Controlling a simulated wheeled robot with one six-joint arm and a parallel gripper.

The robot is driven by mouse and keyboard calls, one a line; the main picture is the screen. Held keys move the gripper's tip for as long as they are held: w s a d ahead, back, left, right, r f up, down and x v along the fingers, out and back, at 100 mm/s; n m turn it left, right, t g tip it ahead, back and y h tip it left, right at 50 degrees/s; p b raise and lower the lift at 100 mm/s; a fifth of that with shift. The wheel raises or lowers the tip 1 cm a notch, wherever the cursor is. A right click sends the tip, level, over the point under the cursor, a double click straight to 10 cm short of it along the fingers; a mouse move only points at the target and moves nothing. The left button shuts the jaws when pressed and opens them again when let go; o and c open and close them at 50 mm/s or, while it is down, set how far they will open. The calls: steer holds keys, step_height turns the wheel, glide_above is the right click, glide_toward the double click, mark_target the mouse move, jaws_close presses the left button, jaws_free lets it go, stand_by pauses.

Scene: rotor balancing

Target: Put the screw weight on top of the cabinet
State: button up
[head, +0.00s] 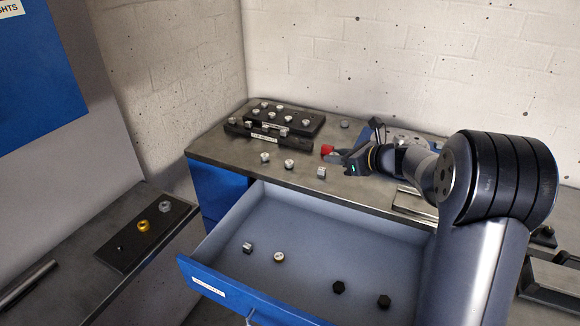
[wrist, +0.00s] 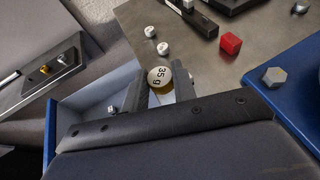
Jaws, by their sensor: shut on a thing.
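The screw weight (wrist: 160,77) is round and pale on top, marked "35 g", and sits between my fingertips in the wrist view. My gripper (head: 336,158) is over the cabinet top (head: 220,148) near its front edge, and it also shows in the wrist view (wrist: 160,85). It is shut on the weight. In the head view a silver piece (head: 321,172) shows just below and left of the fingertips; I cannot tell whether it is the same weight. The underside of the held weight is hidden, so contact with the top is unclear.
The drawer (head: 300,225) is open below, with several small weights inside. Two pale-topped weights (head: 265,157) (head: 289,164) stand left along the cabinet edge. A red block (head: 327,150) is close behind the gripper. Dark weight racks (head: 312,146) stand at the back left.

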steer(key=w+f, duration=0.1)
steer(key=w, duration=0.1)
steer(key=m+t, duration=0.1)
glide_above(336, 188)
steer(key=shift+h, duration=0.4)
step_height(336, 188, down, 5)
steer(key=shift+r, duration=0.2)
steer(key=shift+f, duration=2.3)
steer(key=shift+f+b, duration=0.1)
steer(key=shift+b, duration=0.25)
steer(key=o, duration=1)
